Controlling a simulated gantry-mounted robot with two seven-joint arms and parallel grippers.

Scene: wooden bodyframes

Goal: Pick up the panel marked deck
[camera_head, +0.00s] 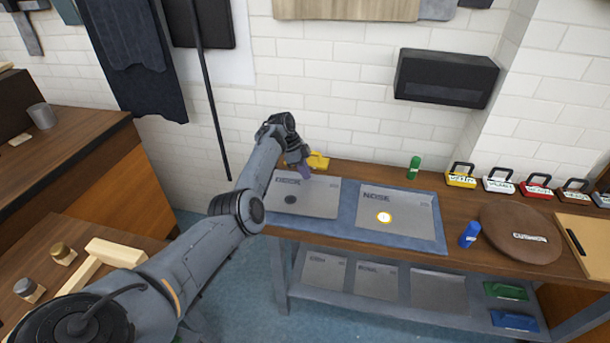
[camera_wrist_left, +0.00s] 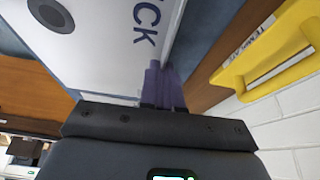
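The panel marked DECK (camera_head: 305,198) is a light grey sheet with a dark round spot. It lies on the blue mat (camera_head: 350,222) on the bench, left of the panel marked NOSE (camera_head: 398,207). In the left wrist view the purple fingers (camera_wrist_left: 164,84) are close together beside the panel (camera_wrist_left: 110,45), near the letters CK. I cannot tell whether the panel's edge is between them. My right gripper is not in view.
A yellow object (camera_head: 318,161) lies just behind my left gripper. On the bench stand a green bottle (camera_head: 413,168), a blue bottle (camera_head: 469,234), a brown cushion (camera_head: 522,234) and several labelled blocks. More panels (camera_head: 377,278) lie on the lower shelf. A wooden bench is at left.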

